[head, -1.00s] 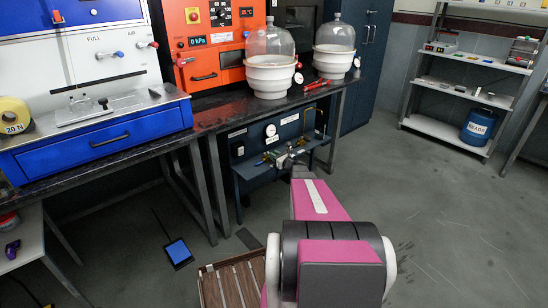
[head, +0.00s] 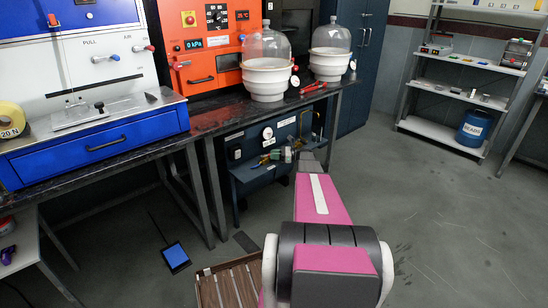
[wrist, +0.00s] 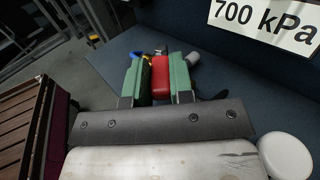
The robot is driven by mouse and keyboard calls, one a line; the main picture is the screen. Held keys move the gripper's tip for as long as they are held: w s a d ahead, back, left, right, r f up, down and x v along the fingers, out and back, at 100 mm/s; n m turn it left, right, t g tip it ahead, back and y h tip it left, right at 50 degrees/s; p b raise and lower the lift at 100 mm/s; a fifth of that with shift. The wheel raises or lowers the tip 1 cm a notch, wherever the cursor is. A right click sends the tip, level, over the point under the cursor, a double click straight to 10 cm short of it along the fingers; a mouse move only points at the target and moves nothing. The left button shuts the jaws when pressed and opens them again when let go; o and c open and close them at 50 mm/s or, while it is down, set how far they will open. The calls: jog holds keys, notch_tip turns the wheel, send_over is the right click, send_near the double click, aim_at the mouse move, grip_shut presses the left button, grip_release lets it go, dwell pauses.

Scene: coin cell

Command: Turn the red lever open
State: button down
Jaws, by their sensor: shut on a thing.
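The red lever (wrist: 160,78) shows in the wrist view as a rounded red handle between the two green finger pads of my gripper (wrist: 155,85). My gripper is shut on it; the right pad lies against the red side, and a dark strip shows between the lever and the left pad. The lever's pivot is mostly hidden. In the head view my gripper (head: 287,155) is small, at the dark blue valve panel (head: 240,151) under the bench. The lever cannot be made out clearly there.
A sign reading 700 kPa (wrist: 268,22) is on the panel beside the lever. The bench (head: 225,115) overhangs the panel. A wooden slatted crate (head: 228,286) stands on the floor near my arm. A blue-screened tablet (head: 176,255) lies left. Floor at right is clear.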

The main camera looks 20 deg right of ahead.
jog(key=shift+w+d+n+g+y, duration=0.1)
jog(key=shift+w+n+g+y, duration=0.15)
jog(key=shift+n+g, duration=0.5)
jog(key=c, duration=1)
grip_release()
jog(key=shift+d, duration=0.1)
jog(key=v, duration=1)
jog(key=shift+d, duration=0.35)
jog(key=shift+s, duration=0.1)
